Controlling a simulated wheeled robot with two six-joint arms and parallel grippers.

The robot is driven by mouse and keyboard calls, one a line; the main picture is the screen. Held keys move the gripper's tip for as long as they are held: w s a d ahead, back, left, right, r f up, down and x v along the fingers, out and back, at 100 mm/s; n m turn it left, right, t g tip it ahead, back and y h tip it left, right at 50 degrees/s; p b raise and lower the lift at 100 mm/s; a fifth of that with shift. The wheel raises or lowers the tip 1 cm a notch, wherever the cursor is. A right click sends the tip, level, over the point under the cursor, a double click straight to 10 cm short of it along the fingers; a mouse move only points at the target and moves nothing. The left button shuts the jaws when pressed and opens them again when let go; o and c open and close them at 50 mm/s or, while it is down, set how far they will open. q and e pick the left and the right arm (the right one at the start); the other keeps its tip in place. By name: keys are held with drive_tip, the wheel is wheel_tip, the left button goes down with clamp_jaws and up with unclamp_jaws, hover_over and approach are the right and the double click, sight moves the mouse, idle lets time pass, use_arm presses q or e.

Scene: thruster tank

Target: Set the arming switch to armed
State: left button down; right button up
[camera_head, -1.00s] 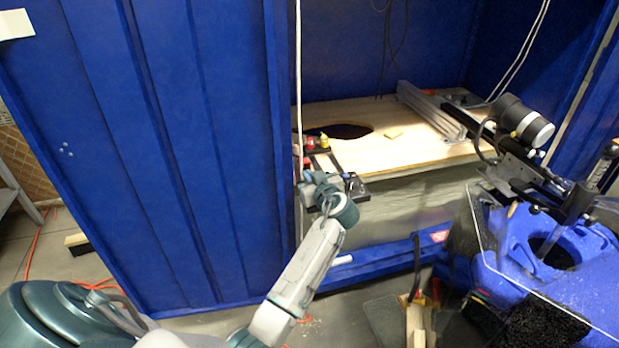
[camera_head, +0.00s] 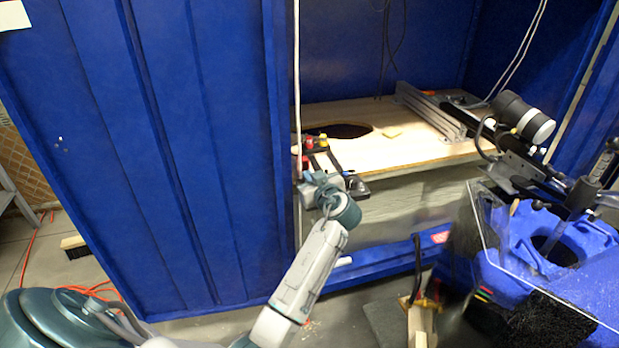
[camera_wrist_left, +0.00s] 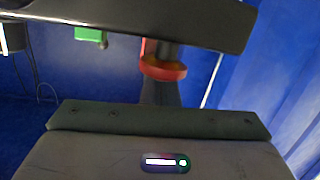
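A small dark control box (camera_head: 347,187) sits at the near left edge of the wooden board, with red knobs (camera_head: 307,144) and a yellow knob (camera_head: 323,141) near it. I cannot tell which part is the arming switch or its setting. My left gripper (camera_head: 318,178) is at this box, its fingertips too small and covered to read. In the left wrist view a red round knob (camera_wrist_left: 163,68) on a dark stem shows ahead of the gripper body, partly behind a dark bar (camera_wrist_left: 130,22). A green block (camera_wrist_left: 90,35) hangs blurred at upper left. My right gripper is not in view.
The wooden board (camera_head: 430,145) lies in a blue tank bay, with a dark hole (camera_head: 348,130) and a metal rail (camera_head: 430,110). A blue wall (camera_head: 150,150) stands left of my arm. A black cylinder rig (camera_head: 523,118) and a blue container (camera_head: 530,280) are at right.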

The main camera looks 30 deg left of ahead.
use_arm(q)
drive_tip(key=shift+s+d+f, duration=0.1)
drive_tip(key=shift+f, duration=0.45)
drive_tip(key=shift+s+d, duration=0.15)
drive_tip(key=shift+d, duration=0.1)
drive_tip(key=r+v, duration=0.1)
drive_tip(key=v, duration=0.9)
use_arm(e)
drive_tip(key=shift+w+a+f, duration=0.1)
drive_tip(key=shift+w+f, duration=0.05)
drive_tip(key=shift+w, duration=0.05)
use_arm(q)
drive_tip(key=shift+r, duration=0.1)
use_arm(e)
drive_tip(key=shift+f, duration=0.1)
